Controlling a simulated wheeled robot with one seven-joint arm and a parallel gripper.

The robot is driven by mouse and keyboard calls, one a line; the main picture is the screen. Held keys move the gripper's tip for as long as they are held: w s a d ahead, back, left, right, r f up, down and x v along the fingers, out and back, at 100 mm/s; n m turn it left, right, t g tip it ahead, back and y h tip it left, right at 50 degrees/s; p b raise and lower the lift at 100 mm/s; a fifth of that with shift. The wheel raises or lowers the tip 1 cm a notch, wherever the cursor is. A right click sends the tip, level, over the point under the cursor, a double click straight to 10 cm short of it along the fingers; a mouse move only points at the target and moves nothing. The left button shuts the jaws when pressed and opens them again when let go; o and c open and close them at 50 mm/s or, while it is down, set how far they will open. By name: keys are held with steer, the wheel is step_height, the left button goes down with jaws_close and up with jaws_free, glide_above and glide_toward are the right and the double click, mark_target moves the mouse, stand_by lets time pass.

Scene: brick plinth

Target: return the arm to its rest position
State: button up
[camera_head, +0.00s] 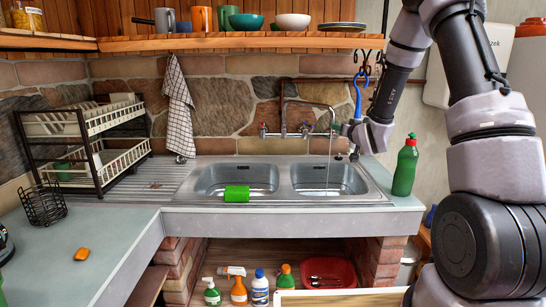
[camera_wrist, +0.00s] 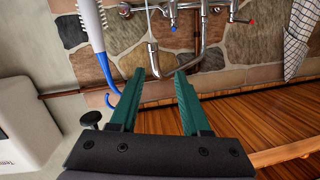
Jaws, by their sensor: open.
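My arm comes in from the right of the head view, bends over at the top and reaches down to the right side of the sink. My gripper (camera_head: 338,128) is small and partly hidden there, above the right basin and near the tap. In the wrist view my gripper (camera_wrist: 157,74) shows two green fingers spread apart with nothing between them. Past the fingertips are the stone wall and the tap pipes (camera_wrist: 152,58). A blue-handled brush (camera_wrist: 100,50) hangs close to the left finger in that view.
The steel sink (camera_head: 282,202) holds a green block (camera_head: 237,193) at its front edge. A green bottle (camera_head: 405,166) stands right of the sink, near my arm. A wooden shelf (camera_head: 230,42) with cups and bowls runs above. A dish rack (camera_head: 92,140) stands left.

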steer(key=s+d+r+m+g+h, duration=0.2)
steer(key=s+d+r+g, duration=0.15)
steer(key=s+r, duration=1.05)
steer(key=s+a+r+g+y, duration=0.1)
steer(key=s+a+g, duration=0.1)
steer(key=s, duration=1.1)
steer(key=s+a+m+g+y, duration=0.1)
steer(key=s+a+g, duration=0.1)
steer(key=s, duration=1.1)
steer(key=shift+s+r+g, duration=0.35)
steer(key=shift+r+g, duration=0.05)
steer(key=shift+g, duration=0.45)
steer(key=shift+d, duration=0.1)
